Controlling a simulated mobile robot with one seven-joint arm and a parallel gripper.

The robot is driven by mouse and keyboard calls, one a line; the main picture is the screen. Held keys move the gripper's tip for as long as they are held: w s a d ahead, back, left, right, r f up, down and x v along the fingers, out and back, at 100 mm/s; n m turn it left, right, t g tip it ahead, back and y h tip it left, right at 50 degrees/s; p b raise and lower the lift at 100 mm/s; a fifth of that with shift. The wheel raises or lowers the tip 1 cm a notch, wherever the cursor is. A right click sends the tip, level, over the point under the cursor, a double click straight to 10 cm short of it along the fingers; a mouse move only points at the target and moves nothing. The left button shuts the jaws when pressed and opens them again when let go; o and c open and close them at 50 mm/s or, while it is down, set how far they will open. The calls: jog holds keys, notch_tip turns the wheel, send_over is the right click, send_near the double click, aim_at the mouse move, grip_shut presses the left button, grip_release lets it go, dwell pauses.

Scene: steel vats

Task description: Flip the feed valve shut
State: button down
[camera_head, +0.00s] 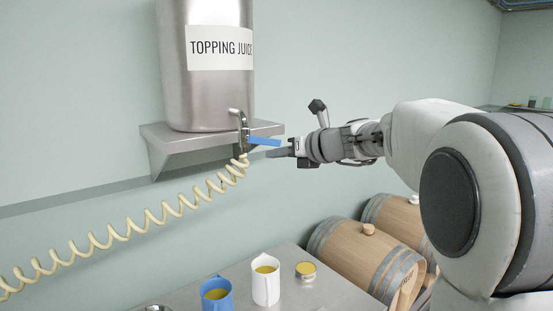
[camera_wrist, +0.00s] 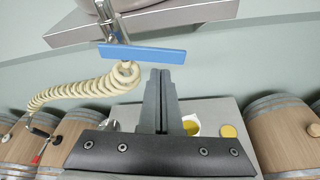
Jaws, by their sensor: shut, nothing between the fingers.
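The feed valve has a blue lever handle (camera_head: 264,141) on the tap below the steel vat (camera_head: 205,90) labelled "TOPPING JUICE". The handle sticks out to the right, roughly level, and a coiled cream hose (camera_head: 150,222) hangs from the tap. In the wrist view the blue handle (camera_wrist: 142,53) lies crosswise above my fingertips. My gripper (camera_head: 272,153) is shut and empty, its tips just below and beside the handle's outer end. In the wrist view my gripper (camera_wrist: 161,74) shows its two fingers together. I cannot tell whether the tips touch the handle.
The vat stands on a steel wall shelf (camera_head: 170,140). Below is a steel table (camera_head: 185,290) with a blue jug (camera_head: 217,294), a white jug (camera_head: 265,283) and a small yellow-topped container (camera_head: 305,269). Wooden barrels (camera_head: 350,255) lie at right. The space around my gripper is otherwise clear.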

jog(key=shift+w+r, duration=0.1)
jog(key=shift+r, duration=0.15)
jog(key=shift+r, duration=0.1)
jog(key=shift+w+d+r+n+t+h, duration=0.1)
jog(key=shift+d+r+n+t+h, duration=0.1)
jog(key=shift+r+n+h, duration=0.3)
jog(key=shift+w+d+r+n+t+h, duration=0.1)
jog(key=shift+r+n+t, duration=0.15)
jog(key=shift+n, duration=0.45)
